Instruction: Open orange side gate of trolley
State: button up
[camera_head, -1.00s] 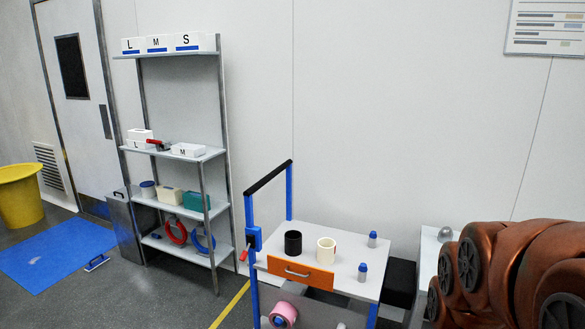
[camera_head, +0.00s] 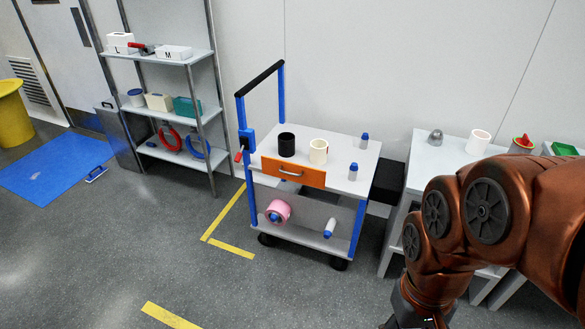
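The trolley (camera_head: 340,143) stands in the middle of the view, with blue posts, a tall blue handle frame with a black grip, and a pale top. Its orange side gate (camera_head: 293,173) is the upright panel with a grey handle (camera_head: 291,172) on the near side of the top. The gate looks closed. A blue block (camera_head: 246,141) with a red lever (camera_head: 239,156) sits on the left post. My copper arm fills the right side and bends down out of the bottom edge. My gripper is not in view.
On the trolley top are a black cup (camera_head: 287,144), a cream cup (camera_head: 318,151) and two blue-capped grey pieces. A pink roll (camera_head: 278,211) lies below. Shelving (camera_head: 175,57) stands at left, a white table (camera_head: 440,158) at right. Floor in front is clear.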

aim_at(286, 170)
jog(key=u, duration=0.4)
jog(key=k, duration=0.55)
jog(key=u, duration=1.05)
jog(key=i, duration=1.4)
jog(key=z, duration=0.85)
